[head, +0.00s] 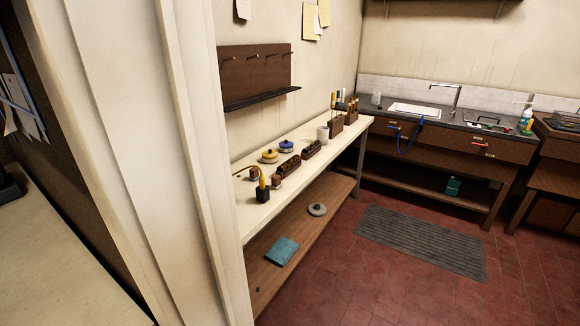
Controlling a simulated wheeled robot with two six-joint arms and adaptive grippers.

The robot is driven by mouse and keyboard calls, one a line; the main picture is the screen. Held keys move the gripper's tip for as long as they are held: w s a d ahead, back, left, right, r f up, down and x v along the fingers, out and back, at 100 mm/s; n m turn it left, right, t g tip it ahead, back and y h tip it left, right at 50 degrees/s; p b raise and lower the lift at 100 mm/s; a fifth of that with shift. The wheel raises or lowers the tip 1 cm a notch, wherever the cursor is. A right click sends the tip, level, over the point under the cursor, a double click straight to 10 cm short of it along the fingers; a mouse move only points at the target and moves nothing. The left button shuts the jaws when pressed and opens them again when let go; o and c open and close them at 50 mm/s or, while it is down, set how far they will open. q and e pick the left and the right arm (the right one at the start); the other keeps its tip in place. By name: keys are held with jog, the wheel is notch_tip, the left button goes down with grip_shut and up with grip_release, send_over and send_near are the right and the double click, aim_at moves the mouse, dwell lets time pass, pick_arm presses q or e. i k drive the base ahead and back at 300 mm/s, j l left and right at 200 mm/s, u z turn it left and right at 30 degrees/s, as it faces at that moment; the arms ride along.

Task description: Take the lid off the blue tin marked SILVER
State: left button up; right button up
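In the head view a small blue tin (286,149) stands on the long pale workbench against the wall. A lid with a knob appears to sit on top of it. Any marking on it is too small to read. A similar yellow tin (270,157) stands just to its left. Neither of my grippers is in view.
A white door frame or wall edge (125,120) stands close on the left, between me and part of the workbench (290,188). Dark wooden racks (290,165) lie in front of the tins. Red tiled floor (340,270) is open to the right, with a grey mat (422,240).

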aim_at(285, 143)
jog(key=i+l+u, duration=0.1)
jog(key=u, duration=0.6)
jog(key=i+l+u, duration=0.15)
jog(key=l+u, duration=0.2)
jog(key=l, duration=0.35)
jog(key=i+l+u, duration=0.1)
jog(key=l+u, duration=0.3)
jog(key=l, duration=0.3)
jog(key=l+u, duration=0.35)
jog(key=l, duration=1.05)
jog(key=k+l+u, duration=0.1)
jog(key=l, duration=1.35)
jog(key=k+l, duration=0.1)
jog(key=l, duration=0.6)
jog(key=k+l+u, duration=0.1)
jog(key=l, duration=0.6)
